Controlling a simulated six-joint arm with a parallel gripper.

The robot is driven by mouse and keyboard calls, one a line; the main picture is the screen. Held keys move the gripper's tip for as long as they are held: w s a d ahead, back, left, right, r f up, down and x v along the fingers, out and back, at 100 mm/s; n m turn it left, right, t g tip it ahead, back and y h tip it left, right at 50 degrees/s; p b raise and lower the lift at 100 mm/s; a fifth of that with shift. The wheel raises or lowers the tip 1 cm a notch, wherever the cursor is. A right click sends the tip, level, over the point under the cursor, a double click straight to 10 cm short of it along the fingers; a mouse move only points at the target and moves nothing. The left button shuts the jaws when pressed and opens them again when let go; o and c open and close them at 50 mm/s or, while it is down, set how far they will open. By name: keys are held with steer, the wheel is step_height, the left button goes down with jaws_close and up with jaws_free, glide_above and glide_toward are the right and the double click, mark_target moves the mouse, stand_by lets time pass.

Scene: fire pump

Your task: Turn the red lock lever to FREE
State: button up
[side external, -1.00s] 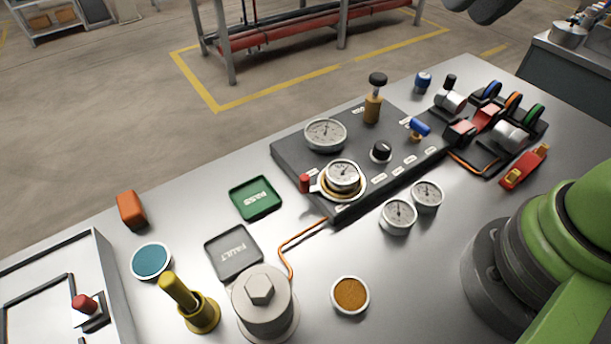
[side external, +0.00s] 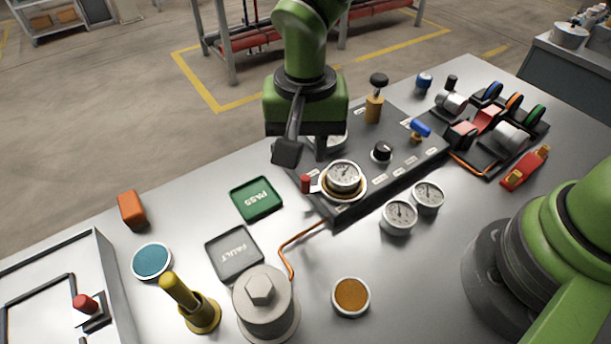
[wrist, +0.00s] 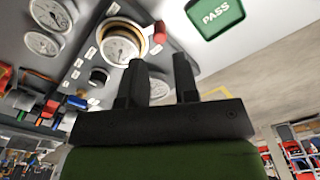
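The red lock lever (side external: 305,184) is a small red knob on the left side of the brass ring around a round gauge (side external: 345,175), on the dark panel. In the wrist view the red knob (wrist: 159,32) shows beside the gauge (wrist: 120,48). My gripper (side external: 303,148) hangs above the panel's back left part, above and behind the lever, not touching it. In the wrist view my gripper's two dark fingers (wrist: 160,78) stand apart with nothing between them. I cannot read a FREE mark.
A green PASS tray (side external: 257,199) and a grey FAULT tray (side external: 234,253) lie left of the panel (side external: 400,180). Two loose gauges (side external: 398,217) stand in front. A brass valve with a black knob (side external: 376,97) rises at the back. A copper tube (side external: 295,240) runs along the table.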

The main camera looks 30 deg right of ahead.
mark_target(305, 177)
step_height(305, 177, down, 7)
steer(key=shift+f, duration=0.1)
stand_by(0.3)
jaws_close()
